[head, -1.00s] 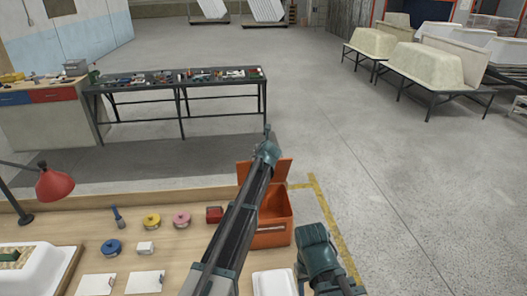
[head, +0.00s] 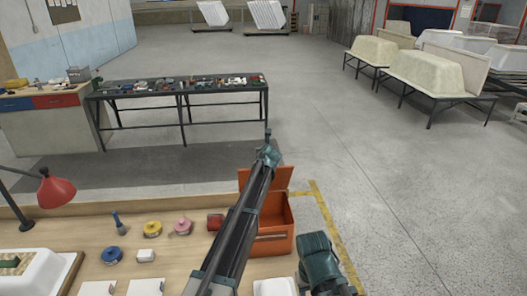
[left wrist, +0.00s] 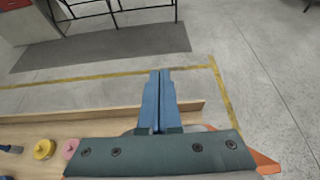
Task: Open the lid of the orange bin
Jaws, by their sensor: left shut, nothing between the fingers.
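The orange bin (head: 278,238) stands at the far right part of the wooden table. Its lid (head: 282,180) stands raised at the back, and part of the bin's inside shows. My left arm crosses in front of the bin and hides its left part. My left gripper (head: 267,135) is beyond the raised lid in the picture, shut and empty. In the left wrist view its fingers (left wrist: 158,100) are together, with orange bin edges (left wrist: 267,164) showing behind the gripper body. My right arm shows at the lower right, but its fingers are not visible.
A red lamp (head: 57,190) stands at the left. A black-legged bench (head: 180,88) with tools stands beyond. Open floor lies right.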

